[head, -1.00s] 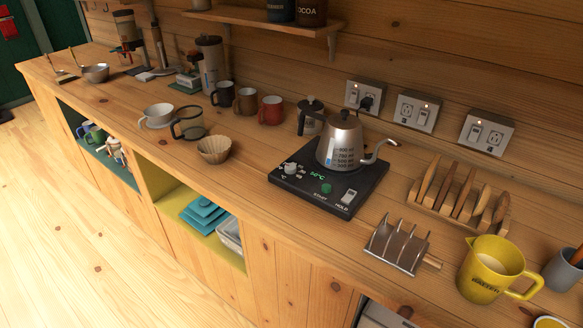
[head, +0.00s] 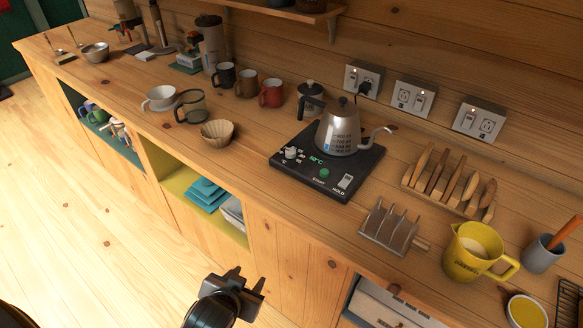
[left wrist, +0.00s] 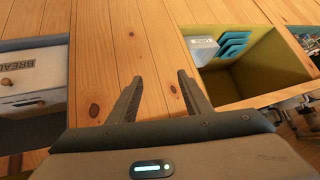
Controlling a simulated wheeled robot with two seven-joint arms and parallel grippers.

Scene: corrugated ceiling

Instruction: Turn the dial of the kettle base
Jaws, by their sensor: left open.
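The kettle base (head: 297,183) is a black slab on the wooden counter. A light dial (head: 291,152) sits at its front left, beside a green display, with a green START button (head: 324,173) and a pale HOLD switch (head: 345,182) to its right. The silver kettle (head: 338,132) stands upright on the base, spout to the right. My left gripper (head: 234,282) is in front of the cabinet, below and apart from the base. In the left wrist view its two fingers (left wrist: 158,98) are spread and empty, facing the wooden cabinet front. My right gripper is not in view.
A metal rack (head: 391,230), a yellow jug (head: 474,254) and a wooden rack (head: 446,188) stand right of the base. The counter just in front of the base is clear.

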